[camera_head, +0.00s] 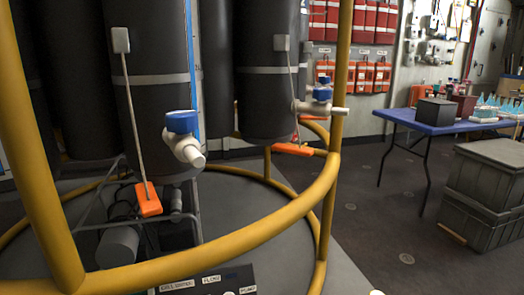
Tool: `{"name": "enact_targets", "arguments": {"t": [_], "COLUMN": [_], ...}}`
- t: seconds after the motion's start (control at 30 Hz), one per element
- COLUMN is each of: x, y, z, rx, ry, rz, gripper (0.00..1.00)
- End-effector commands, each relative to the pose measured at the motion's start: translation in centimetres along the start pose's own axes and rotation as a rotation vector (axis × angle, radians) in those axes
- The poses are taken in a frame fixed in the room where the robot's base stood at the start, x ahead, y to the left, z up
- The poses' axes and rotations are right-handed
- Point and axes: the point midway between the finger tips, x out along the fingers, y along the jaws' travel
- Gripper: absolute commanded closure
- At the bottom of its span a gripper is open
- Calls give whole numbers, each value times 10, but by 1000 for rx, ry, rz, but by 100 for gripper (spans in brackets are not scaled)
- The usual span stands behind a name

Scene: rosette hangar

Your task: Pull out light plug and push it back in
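I cannot make out the light plug. A dark panel (205,284) with small white labels shows at the bottom edge, cut off by the frame. The lettering on the labels is too small to read surely, and any sockets or plugs below them are out of the frame. My gripper is not in view.
Yellow rails (235,240) curve around the dark tanks (155,100). A blue-capped white valve (184,138) juts from the tanks, and an orange tag (149,200) hangs on a cord. A blue table (440,124) and grey crates (482,195) stand right, with open floor (390,225) before them.

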Motion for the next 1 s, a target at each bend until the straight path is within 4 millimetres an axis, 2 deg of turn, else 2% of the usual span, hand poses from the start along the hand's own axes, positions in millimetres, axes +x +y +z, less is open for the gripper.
{"name": "enact_targets", "arguments": {"t": [0.33,0.7,1.0], "x": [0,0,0], "y": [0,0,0], "z": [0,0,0], "rx": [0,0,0], "ry": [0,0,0], "rz": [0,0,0], "gripper": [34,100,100]}}
